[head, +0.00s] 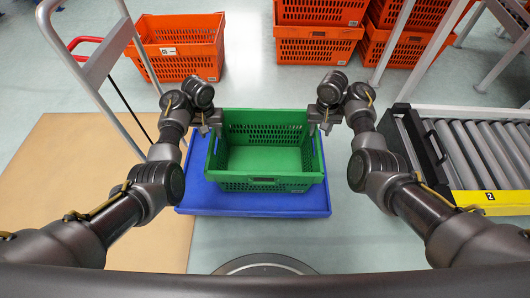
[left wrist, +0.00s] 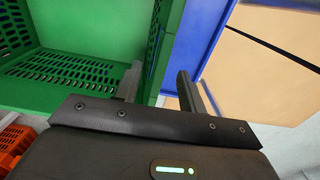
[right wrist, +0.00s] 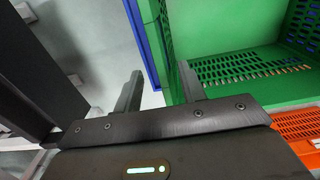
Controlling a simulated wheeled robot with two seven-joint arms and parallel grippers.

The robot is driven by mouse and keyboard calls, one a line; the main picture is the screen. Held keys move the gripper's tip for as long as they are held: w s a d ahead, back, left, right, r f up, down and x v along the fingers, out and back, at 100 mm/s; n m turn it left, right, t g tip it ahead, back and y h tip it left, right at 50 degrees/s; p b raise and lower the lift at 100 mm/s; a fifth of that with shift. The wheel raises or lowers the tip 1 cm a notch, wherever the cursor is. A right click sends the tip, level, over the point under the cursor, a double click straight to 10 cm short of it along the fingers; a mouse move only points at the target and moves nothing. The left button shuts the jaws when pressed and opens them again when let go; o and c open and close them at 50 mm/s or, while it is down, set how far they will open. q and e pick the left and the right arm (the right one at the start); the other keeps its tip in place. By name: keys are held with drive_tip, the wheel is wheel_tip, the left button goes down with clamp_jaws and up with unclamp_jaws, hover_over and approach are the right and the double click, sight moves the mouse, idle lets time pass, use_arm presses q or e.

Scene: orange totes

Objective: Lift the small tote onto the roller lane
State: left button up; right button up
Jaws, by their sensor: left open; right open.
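The small green tote (head: 265,185) is empty and stands upright on a blue platform (head: 250,205) in the middle of the head view. My left gripper (head: 212,128) is open at the tote's left side wall. In the left wrist view its fingers (left wrist: 160,88) stand apart with the green wall's edge between them. My right gripper (head: 321,126) is open at the right side wall. In the right wrist view its fingers (right wrist: 160,85) lie either side of that wall. Contact with the walls cannot be told. The roller lane (head: 480,150) is at the right.
A yellow plate (head: 490,199) marks the lane's near end, and a dark frame (head: 420,145) borders its left side. Orange totes (head: 180,50) stand at the back, some stacked (head: 318,42). A grey cart handle (head: 95,65) rises at the left. Floor between platform and lane is clear.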

sight(212, 138)
use_arm(q)
drive_tip(key=shift+f, duration=2.7)
use_arm(e)
drive_tip(key=shift+f, duration=2.75)
use_arm(q)
clamp_jaws()
use_arm(e)
clamp_jaws()
drive_tip(key=shift+r, duration=0.1)
